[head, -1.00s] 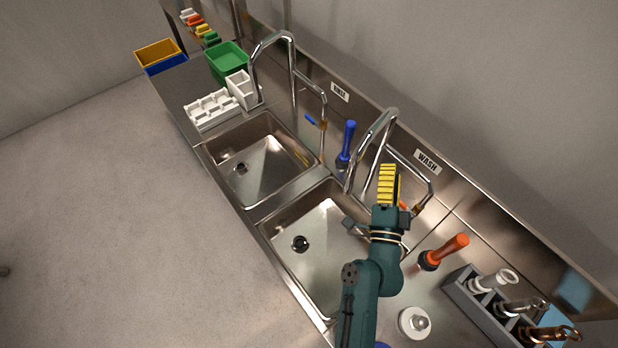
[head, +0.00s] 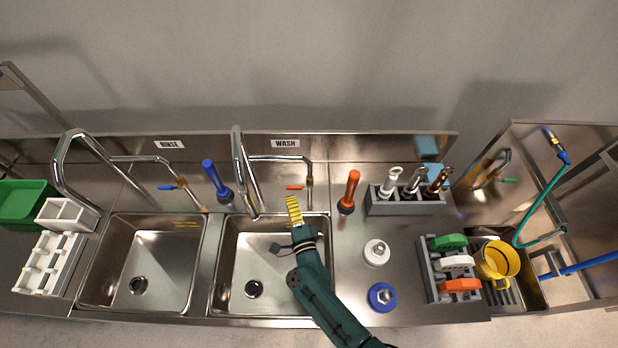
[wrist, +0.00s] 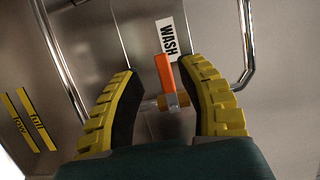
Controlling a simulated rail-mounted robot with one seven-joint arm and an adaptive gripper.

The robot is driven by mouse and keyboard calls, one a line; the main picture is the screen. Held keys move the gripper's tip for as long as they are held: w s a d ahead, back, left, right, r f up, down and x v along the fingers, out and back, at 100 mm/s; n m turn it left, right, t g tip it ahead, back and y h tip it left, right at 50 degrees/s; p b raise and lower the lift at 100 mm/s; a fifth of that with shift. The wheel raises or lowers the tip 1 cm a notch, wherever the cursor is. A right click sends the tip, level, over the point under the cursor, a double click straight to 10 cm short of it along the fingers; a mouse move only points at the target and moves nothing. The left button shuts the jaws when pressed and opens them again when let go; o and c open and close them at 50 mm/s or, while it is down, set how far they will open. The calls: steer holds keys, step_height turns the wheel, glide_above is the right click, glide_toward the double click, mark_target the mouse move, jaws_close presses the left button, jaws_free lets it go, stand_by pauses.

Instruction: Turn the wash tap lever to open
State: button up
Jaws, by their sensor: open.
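The wash tap's orange lever (head: 296,187) sits on the tap's riser pipe under the WASH label (head: 285,143). In the wrist view the orange lever (wrist: 165,74) lies between the two finger pads, with a brass valve body (wrist: 172,101) at its lower end. My gripper (head: 292,198) has yellow ribbed fingers and is over the back of the right-hand sink, just in front of and below the lever. In the wrist view my gripper (wrist: 165,85) is open, with a gap on both sides of the lever. I cannot tell how far in depth the lever is from the fingertips.
The tall wash spout (head: 243,175) rises left of my gripper. An orange-handled tool (head: 349,192) stands to the right, and a blue-handled one (head: 215,180) to the left. The rinse tap's blue lever (head: 167,187) is further left. A grey rack (head: 405,207) stands right.

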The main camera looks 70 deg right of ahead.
mark_target(299, 188)
steer(key=shift+o, duration=0.2)
steer(key=shift+b+x, duration=1.2)
steer(key=shift+x, duration=1.75)
jaws_close()
steer(key=shift+a, duration=0.1)
